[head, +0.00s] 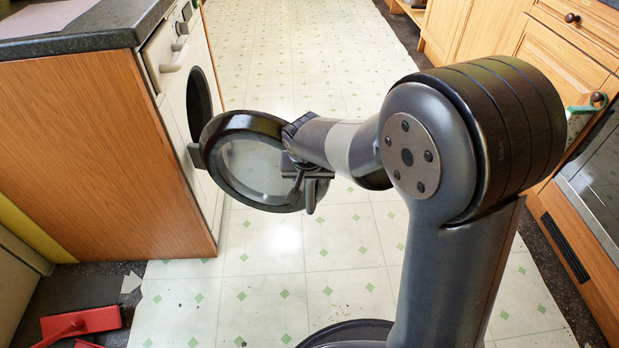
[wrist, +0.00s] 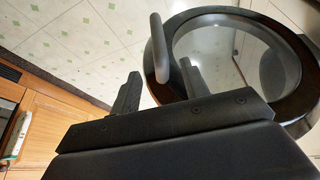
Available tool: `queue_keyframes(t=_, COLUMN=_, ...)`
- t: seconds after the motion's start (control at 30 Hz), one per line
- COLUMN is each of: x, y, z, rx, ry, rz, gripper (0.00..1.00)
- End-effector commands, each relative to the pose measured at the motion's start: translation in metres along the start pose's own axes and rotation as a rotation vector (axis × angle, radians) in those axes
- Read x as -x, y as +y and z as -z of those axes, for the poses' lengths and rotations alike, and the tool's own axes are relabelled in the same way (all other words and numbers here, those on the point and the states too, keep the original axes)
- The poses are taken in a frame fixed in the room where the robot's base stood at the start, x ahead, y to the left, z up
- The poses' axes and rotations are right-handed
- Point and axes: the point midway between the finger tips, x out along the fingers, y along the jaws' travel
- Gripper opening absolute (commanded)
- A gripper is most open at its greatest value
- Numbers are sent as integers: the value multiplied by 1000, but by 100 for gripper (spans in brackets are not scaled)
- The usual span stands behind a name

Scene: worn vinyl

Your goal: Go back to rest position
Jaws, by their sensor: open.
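The washing machine (head: 166,75) stands at the left under the worktop, with its round door swung open. The door (head: 213,138) has a dark ring and clear glass, and it fills the upper right of the wrist view (wrist: 292,110). My gripper (head: 303,196) is at the right part of the door ring in the head view. In the wrist view my gripper (wrist: 160,88) has its two fingers apart. A dark bar-like handle (wrist: 157,48) on the door shows by the right finger, partly between the fingers. I cannot tell whether they touch.
The pale vinyl floor (head: 300,60) is clear behind and below the door. Wooden cabinets (head: 565,45) with an oven line the right side. A wood side panel (head: 100,150) stands at left. A red dustpan (head: 85,322) lies at the lower left.

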Motion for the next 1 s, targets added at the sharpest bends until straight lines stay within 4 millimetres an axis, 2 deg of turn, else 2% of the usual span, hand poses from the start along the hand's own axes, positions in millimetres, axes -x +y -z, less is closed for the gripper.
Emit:
queue_keyframes(t=0.1, x=6, y=0, z=0, rx=0, ry=0, rz=0, gripper=43)
queue_keyframes(t=0.37, x=6, y=0, z=0, rx=0, ry=-1, rz=0, gripper=43)
queue_keyframes(t=0.53, x=-1, y=0, z=-1, rx=0, ry=-1, rz=0, gripper=43)
queue_keyframes(t=0.67, x=-20, y=0, z=-2, rx=-1, ry=-2, rz=-1, gripper=43)
queue_keyframes(t=1.0, x=-86, y=0, z=-2, rx=-3, ry=-2, rz=-1, gripper=43)
